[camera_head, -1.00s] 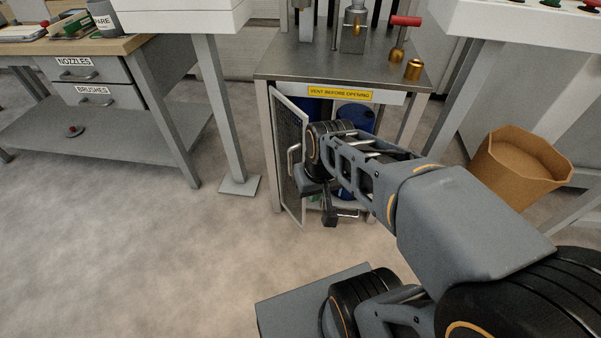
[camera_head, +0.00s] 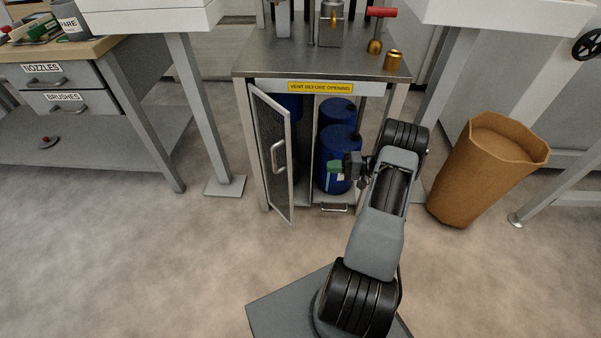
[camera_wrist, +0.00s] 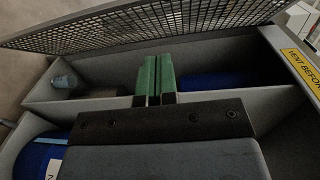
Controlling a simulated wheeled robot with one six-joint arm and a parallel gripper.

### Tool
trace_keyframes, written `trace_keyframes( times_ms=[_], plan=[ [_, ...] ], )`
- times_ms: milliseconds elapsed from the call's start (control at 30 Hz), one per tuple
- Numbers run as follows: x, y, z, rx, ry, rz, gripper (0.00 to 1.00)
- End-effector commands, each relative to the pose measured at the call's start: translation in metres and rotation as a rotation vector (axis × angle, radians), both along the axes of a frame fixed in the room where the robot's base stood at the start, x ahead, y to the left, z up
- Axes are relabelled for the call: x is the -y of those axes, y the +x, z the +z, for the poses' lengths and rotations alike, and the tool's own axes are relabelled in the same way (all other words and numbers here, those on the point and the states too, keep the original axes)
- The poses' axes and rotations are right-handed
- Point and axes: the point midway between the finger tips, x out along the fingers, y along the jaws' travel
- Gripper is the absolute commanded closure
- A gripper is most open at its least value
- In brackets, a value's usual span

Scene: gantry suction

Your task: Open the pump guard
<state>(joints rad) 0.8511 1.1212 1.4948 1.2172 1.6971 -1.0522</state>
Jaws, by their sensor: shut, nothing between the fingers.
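The pump guard (camera_head: 266,160) is a mesh door in a grey frame, hinged at the left of the cabinet under the steel table. It stands partly open, swung toward me, with a bar handle (camera_head: 279,155) on its outer face. Its mesh (camera_wrist: 150,22) crosses the top of the wrist view. My gripper (camera_head: 334,167) is at the cabinet opening, to the right of the door's free edge and apart from it. Its green fingers, also in the wrist view (camera_wrist: 155,78), are together and empty, pointing toward the mesh's inner side.
Blue cylinders (camera_head: 337,145) stand inside the cabinet behind my gripper. A yellow label (camera_head: 320,87) reads "VENT BEFORE OPENING". A small handle (camera_head: 333,208) is low at the cabinet's bottom. A brown bin (camera_head: 487,170) stands at right. The floor before the door is clear.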

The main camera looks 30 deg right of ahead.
Motion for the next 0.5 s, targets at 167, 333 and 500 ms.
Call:
trace_keyframes(
  times_ms=[167,333,500],
  plan=[
    [0.011,-0.002,-0.014,0.049,0.038,-0.057,1.0],
    [-0.004,0.009,-0.016,0.059,0.044,-0.064,1.0],
    [-0.033,0.025,-0.017,0.057,0.043,-0.061,1.0]
  ],
)
